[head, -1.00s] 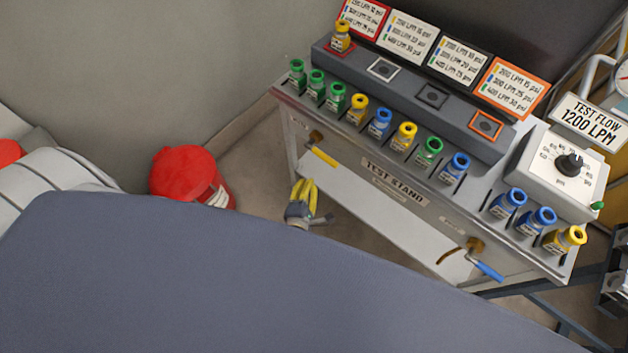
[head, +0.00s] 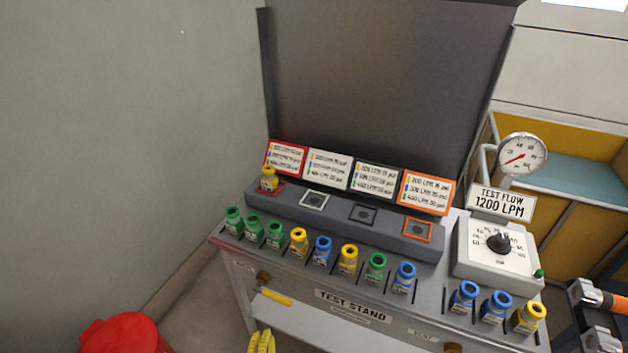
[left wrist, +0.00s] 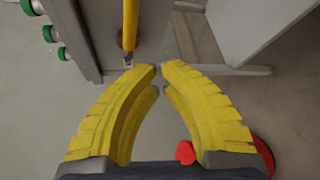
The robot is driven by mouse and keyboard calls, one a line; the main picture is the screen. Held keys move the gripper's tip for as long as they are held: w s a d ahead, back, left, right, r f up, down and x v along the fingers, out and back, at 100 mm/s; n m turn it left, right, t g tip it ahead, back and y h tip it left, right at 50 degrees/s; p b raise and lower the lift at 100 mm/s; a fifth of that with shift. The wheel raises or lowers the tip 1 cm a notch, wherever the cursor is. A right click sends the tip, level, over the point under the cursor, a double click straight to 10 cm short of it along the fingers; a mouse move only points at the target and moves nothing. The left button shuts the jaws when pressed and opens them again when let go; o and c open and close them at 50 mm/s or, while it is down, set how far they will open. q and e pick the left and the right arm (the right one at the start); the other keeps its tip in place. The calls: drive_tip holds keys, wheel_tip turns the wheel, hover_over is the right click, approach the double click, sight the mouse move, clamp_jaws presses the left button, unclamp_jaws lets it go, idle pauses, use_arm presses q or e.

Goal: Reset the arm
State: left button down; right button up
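My left gripper (head: 262,342) has ridged yellow fingers and shows at the bottom edge in the head view, in front of the test stand (head: 310,292). In the left wrist view its curved fingers (left wrist: 160,70) lean together, tips almost meeting, with nothing held between them. A yellow lever handle (left wrist: 130,25) shows just beyond the tips; in the head view the yellow-handled lever (head: 275,297) is on the stand's front at left. The two look apart in the head view. The rest of my left arm is out of the head view. My right gripper is not in view.
Several green, yellow and blue bottles (head: 323,250) line the stand's front edge. One yellow bottle (head: 269,179) is on the red-marked spot. A dial box (head: 497,250) and gauge (head: 522,155) are at right. A red container (head: 125,337) is at lower left.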

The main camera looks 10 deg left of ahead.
use_arm(q)
drive_tip(key=s+d+f+m+g+h, duration=0.25)
drive_tip(key=s+f+m, duration=0.55)
drive_tip(key=f, duration=0.4)
drive_tip(key=s+d+f+m+g+h, duration=0.2)
drive_tip(key=s+d+f+m+g, duration=0.15)
drive_tip(key=s+f+m, duration=0.7)
drive_tip(key=s+a+f+m+g, duration=0.2)
drive_tip(key=s+a+f, duration=0.2)
drive_tip(key=s+f, duration=0.1)
drive_tip(key=s+a+f+m+g+y, duration=0.1)
drive_tip(key=s+a+f+m+g, duration=0.2)
drive_tip(key=s, duration=0.5)
drive_tip(key=s+a+f+m+g, duration=0.3)
drive_tip(key=s+a+f, duration=0.2)
drive_tip(key=s+f, duration=0.2)
drive_tip(key=shift+y, duration=0.35)
drive_tip(key=shift+s+a, duration=0.1)
